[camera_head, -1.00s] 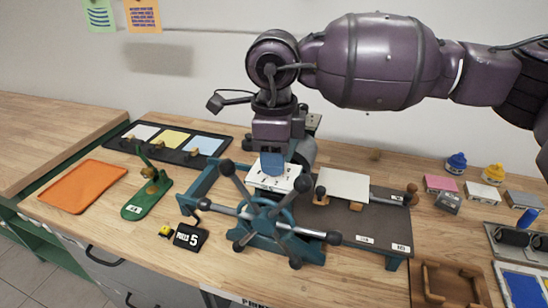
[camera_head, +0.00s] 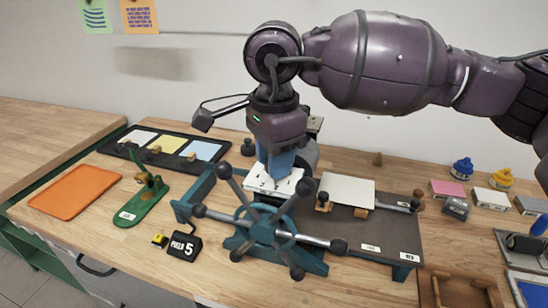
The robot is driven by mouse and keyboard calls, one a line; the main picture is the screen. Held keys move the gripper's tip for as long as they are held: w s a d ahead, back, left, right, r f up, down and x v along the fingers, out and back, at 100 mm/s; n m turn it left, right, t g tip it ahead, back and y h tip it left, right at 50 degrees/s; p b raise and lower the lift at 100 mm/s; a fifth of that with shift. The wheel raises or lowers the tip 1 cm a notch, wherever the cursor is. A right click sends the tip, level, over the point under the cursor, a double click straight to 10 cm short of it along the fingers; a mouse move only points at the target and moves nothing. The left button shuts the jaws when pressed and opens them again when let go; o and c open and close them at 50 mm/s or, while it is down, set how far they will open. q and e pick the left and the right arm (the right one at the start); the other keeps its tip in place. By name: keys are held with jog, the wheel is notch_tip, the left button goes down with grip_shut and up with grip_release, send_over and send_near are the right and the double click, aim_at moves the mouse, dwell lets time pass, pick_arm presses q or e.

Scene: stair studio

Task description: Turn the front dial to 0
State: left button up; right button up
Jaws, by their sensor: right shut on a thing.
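A white plate with small dark marks (camera_head: 262,184) sits on the blue-green press (camera_head: 290,258), behind its spoked wheel. My right gripper (camera_head: 276,174) comes down from above onto this plate. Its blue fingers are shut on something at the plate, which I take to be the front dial. The fingers hide the dial, and I cannot read what it points to. My left gripper is not in view.
The spoked wheel with dark knobs (camera_head: 264,232) stands just in front of the plate. A small black counter reading "PULLS 5" (camera_head: 185,246) is at its left. A green stapler-like tool (camera_head: 143,203) and an orange tray (camera_head: 75,190) lie further left. A dark board (camera_head: 370,225) extends right.

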dwell(0.4)
jog(key=o, duration=0.9)
jog(key=shift+r, duration=0.15)
notch_tip(320, 180, up, 11)
jog(key=shift+f+p, duration=0.2)
jog(key=shift+p, duration=0.1)
